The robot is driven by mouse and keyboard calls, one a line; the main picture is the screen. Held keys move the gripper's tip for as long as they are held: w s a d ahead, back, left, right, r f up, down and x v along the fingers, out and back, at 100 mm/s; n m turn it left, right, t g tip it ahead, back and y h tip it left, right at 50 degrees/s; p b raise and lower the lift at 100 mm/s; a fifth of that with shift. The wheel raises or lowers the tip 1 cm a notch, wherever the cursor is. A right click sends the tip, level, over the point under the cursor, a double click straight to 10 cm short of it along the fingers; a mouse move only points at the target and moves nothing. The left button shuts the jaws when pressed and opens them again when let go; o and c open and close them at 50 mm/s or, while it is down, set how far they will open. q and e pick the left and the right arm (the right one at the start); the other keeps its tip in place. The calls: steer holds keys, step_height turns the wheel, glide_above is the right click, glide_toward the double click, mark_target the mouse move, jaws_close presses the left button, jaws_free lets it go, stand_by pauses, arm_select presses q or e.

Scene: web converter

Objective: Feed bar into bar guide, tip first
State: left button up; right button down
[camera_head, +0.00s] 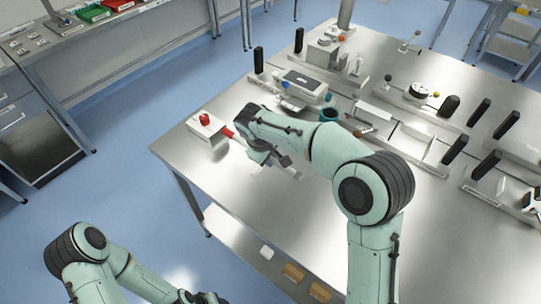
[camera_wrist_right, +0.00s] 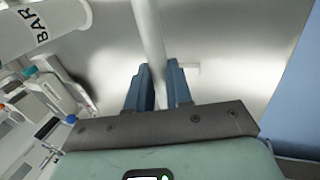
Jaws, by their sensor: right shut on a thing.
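My right gripper (camera_head: 272,165) is low over the front left part of the steel table. In the right wrist view, its two blue fingers (camera_wrist_right: 160,88) are shut on a pale grey round bar (camera_wrist_right: 149,35). The bar runs out of the top of that view, so its far end is hidden. A white tube marked "BAR" (camera_wrist_right: 62,22) lies at the upper left of the wrist view, apart from the held bar; I cannot tell whether it is the bar guide. My left gripper (camera_head: 192,297) is at the bottom edge of the head view, cut off, and its fingers are unclear.
A white block with a red knob (camera_head: 205,121) stands at the table's left corner, beside a red piece (camera_head: 228,132). A grey machine unit (camera_head: 303,86) and several black posts stand behind. The front of the steel table (camera_head: 310,225) is clear.

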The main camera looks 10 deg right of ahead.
step_height(320, 180, down, 4)
steer(key=shift+s+f+b, duration=0.15)
steer(key=shift+f+b, duration=0.05)
steer(key=shift+b, duration=0.6)
arm_select(q)
steer(key=s+f, duration=0.3)
arm_select(e)
steer(key=shift+f+b, duration=0.35)
steer(key=shift+f, duration=0.5)
steer(key=w+p, duration=0.1)
steer(key=w+a+p, duration=0.1)
steer(key=w+a, duration=0.1)
steer(key=shift+w+a+r+p, duration=0.15)
steer(key=shift+w+r+p, duration=0.2)
steer(key=shift+p, duration=0.05)
steer(key=shift+w+a+p, duration=0.35)
steer(key=shift+w+a, duration=0.05)
steer(key=shift+a, duration=0.05)
steer(key=w+a, duration=0.2)
steer(key=shift+w+f, duration=0.3)
steer(key=shift+w, duration=0.05)
steer(key=shift+w+a, duration=0.35)
steer(key=shift+a, duration=0.15)
arm_select(q)
steer(key=w+r, duration=0.4)
steer(key=w, duration=0.1)
steer(key=shift+r, duration=0.35)
arm_select(e)
steer(key=shift+w+a, duration=0.5)
steer(key=shift+w, duration=0.35)
